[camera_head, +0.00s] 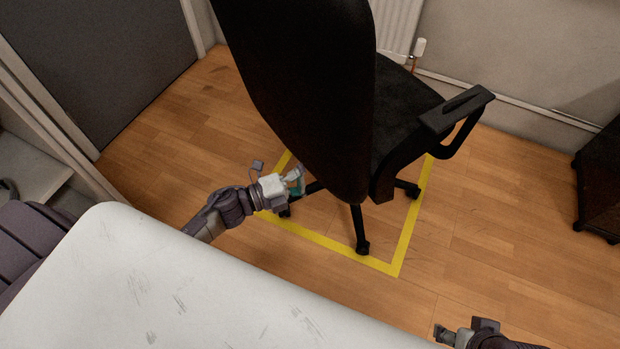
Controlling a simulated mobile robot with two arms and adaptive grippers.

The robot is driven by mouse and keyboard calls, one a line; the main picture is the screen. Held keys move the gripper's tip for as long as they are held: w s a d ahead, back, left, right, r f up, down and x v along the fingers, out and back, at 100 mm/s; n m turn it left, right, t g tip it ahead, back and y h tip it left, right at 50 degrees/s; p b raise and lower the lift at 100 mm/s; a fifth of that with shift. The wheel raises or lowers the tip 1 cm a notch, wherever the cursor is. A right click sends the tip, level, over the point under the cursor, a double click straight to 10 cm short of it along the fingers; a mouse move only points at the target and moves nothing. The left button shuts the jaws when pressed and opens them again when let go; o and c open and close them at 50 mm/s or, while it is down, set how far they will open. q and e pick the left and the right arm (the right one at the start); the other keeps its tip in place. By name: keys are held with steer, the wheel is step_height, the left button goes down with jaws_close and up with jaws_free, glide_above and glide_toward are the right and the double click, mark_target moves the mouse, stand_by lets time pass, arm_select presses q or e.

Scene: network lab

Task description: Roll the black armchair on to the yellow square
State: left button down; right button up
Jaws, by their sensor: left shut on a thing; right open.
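The black armchair (300,80) stands upright with its backrest towards me and an armrest (455,110) on the right. The yellow square (398,245) is a taped outline on the floor around its base. A near caster (362,247) is at the inner edge of the near line, and a right caster is close to the right line. The far part of the square is hidden by the chair. My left gripper (294,181) is shut at the lower left edge of the backrest, apparently holding the chair. My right gripper (447,335) is open and empty at the bottom right.
A white table top (150,290) fills the lower left, between me and the chair. A dark cabinet (600,185) stands at the right, a radiator (395,25) on the back wall. Wooden floor (520,220) is clear right of the square.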

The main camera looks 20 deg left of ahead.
mark_target(318, 165)
arm_select(q)
steer(key=shift+w+b, duration=0.3)
steer(key=shift+w, duration=1.7)
steer(key=shift+s, duration=0.1)
